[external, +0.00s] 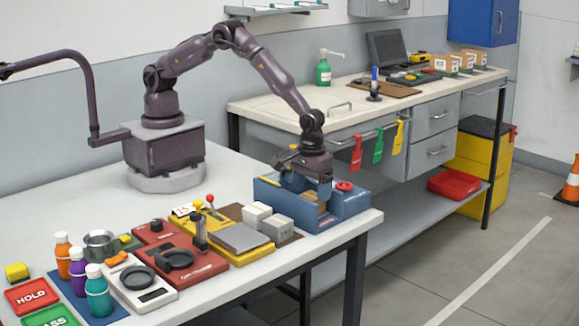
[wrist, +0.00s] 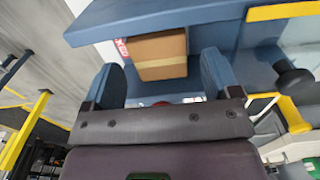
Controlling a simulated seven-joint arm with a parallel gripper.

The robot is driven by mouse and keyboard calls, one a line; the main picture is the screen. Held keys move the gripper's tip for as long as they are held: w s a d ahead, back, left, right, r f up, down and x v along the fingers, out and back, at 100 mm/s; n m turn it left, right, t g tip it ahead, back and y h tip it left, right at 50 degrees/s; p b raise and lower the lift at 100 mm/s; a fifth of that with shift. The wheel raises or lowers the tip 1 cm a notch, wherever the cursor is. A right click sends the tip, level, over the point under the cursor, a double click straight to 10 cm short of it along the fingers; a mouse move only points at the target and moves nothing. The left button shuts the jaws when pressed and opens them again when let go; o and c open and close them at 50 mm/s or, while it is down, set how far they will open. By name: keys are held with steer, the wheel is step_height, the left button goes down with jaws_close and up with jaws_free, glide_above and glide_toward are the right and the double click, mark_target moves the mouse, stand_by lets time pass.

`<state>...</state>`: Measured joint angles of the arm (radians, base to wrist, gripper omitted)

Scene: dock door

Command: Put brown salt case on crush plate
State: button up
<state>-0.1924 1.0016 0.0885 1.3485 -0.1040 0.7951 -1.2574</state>
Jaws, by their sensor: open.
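The brown salt case (external: 312,196), a small cardboard-coloured box, sits inside the blue bin (external: 345,206) at the table's right end. In the wrist view the brown case (wrist: 158,50) has a pale tape band and lies just ahead, between the lines of the fingers. My gripper (external: 306,187) points down into the bin, open around or just above the case; contact cannot be told. Its blue fingers (wrist: 163,77) are apart in the wrist view. A flat grey plate (external: 240,238) on a yellow base, bare on top, may be the crush plate; I cannot tell for certain.
A red station (external: 180,262) with a dark round pan and upright post stands left of the yellow base. White and grey blocks (external: 257,216) stand between plate and bin. Bottles (external: 97,290) and a scale (external: 140,283) fill the front left.

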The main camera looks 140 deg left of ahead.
step_height(320, 180, up, 8)
steer(key=shift+f, duration=0.2)
steer(key=r, duration=0.1)
step_height(320, 180, up, 9)
steer(key=m+t, duration=0.1)
steer(key=m, duration=0.2)
glide_above(311, 195)
steer(key=s+d, duration=0.3)
steer(key=d, duration=0.1)
steer(key=s+d+r+m+t, duration=0.2)
steer(key=s+d+r+m, duration=0.3)
steer(key=s+r, duration=0.4)
steer(key=s+d+r+m+t, duration=0.1)
steer(key=s+m, duration=0.4)
steer(key=s, duration=0.3)
steer(key=s+d+m+t, duration=0.1)
steer(key=s+d+m, duration=0.1)
steer(key=s+m, duration=0.3)
steer(key=s, duration=0.3)
steer(key=shift+s+d+r+t, duration=0.25)
steer(key=shift+s+r+t, duration=0.05)
steer(key=shift+s+r, duration=0.05)
